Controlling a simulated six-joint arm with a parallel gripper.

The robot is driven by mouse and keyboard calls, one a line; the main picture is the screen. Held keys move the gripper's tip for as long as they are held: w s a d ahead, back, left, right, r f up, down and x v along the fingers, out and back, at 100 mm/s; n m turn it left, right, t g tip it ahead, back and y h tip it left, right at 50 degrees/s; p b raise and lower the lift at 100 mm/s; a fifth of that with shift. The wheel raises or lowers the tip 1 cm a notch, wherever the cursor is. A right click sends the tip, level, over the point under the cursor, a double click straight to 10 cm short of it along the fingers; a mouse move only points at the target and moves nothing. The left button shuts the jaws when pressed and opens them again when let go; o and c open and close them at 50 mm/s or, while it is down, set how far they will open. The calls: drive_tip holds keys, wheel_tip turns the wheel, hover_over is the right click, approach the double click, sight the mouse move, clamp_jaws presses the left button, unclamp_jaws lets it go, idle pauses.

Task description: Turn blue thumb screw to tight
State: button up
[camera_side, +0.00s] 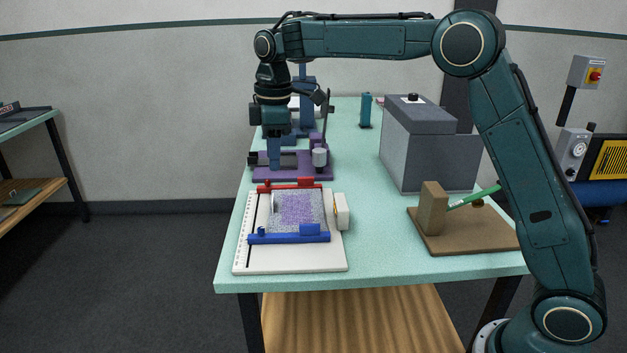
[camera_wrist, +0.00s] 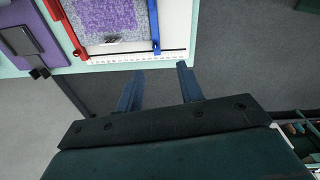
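A white board (camera_side: 290,262) with a ruled edge lies on the table and carries a purple-and-grey tufted cloth (camera_side: 298,208). A blue bar (camera_side: 285,238) crosses its near side, with a small blue thumb screw (camera_side: 262,231) at its left end. The wrist view shows the blue bar (camera_wrist: 152,15) and the blue thumb screw (camera_wrist: 156,47) near the ruled edge. How tight the screw is, I cannot tell. My gripper (camera_side: 273,168) points down, beyond and above the board, apart from the screw. In the wrist view its blue fingers (camera_wrist: 160,69) are spread with nothing between them.
A red bar (camera_side: 292,185) crosses the board's far side. A white block (camera_side: 342,211) sits at its right edge. A purple fixture (camera_side: 317,172) stands behind the board. A grey box (camera_side: 410,150) and a brown stand with a green tool (camera_side: 433,210) are to the right.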

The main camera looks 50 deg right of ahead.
drive_tip(key=n, duration=0.2)
hover_over(261, 228)
drive_tip(key=shift+g, duration=0.4)
wheel_tip(261, 228, down, 5)
drive_tip(key=shift+f, duration=0.2)
drive_tip(key=shift+f, duration=0.1)
drive_tip(key=shift+f, duration=6.8)
clamp_jaws()
